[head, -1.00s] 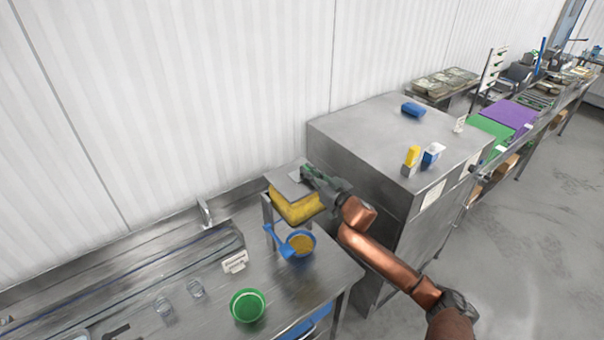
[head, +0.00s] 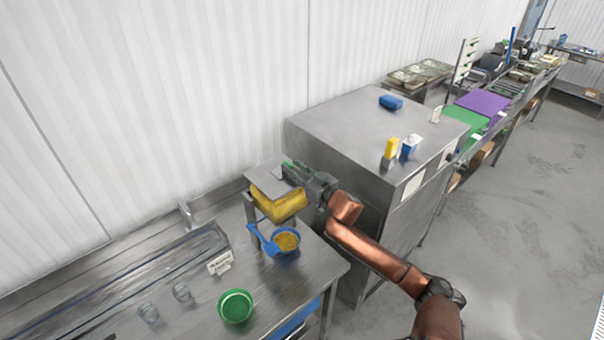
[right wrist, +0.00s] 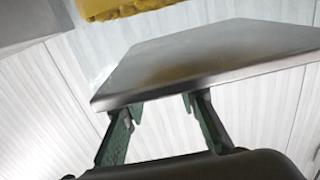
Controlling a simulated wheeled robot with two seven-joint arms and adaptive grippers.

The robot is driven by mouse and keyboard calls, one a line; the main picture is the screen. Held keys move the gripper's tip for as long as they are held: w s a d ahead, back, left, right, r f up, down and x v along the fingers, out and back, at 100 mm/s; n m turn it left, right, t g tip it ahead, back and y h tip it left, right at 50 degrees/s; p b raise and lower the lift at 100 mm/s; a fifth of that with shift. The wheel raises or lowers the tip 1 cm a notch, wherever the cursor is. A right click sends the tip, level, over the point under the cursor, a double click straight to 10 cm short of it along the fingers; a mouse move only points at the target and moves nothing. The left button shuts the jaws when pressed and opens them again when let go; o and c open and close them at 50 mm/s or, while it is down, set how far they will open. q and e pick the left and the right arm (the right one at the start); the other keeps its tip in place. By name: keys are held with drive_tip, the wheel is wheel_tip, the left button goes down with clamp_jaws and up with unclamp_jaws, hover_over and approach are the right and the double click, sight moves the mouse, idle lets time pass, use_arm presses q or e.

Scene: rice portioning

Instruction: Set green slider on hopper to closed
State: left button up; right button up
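The hopper stands on the steel table in the head view, with a grey metal plate (head: 260,182) on top and a yellow mass (head: 277,207) below it. My right gripper (head: 290,171) is at the right edge of this plate. In the right wrist view its two dark green fingers (right wrist: 160,112) are apart, with the plate (right wrist: 215,55) just beyond their tips. I cannot tell whether they touch it. I cannot make out a green slider separately from the green fingers. My left gripper is out of view.
A blue bowl (head: 296,236) with yellow contents and a blue scoop (head: 262,242) are below the hopper. A green bowl (head: 236,306) and two clear glasses (head: 181,292) stand on the table. A large steel cabinet (head: 350,130) is close to the right arm.

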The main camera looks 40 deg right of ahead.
drive_tip(key=s+d, duration=0.1)
drive_tip(key=s, duration=1)
drive_tip(key=shift+s, duration=0.15)
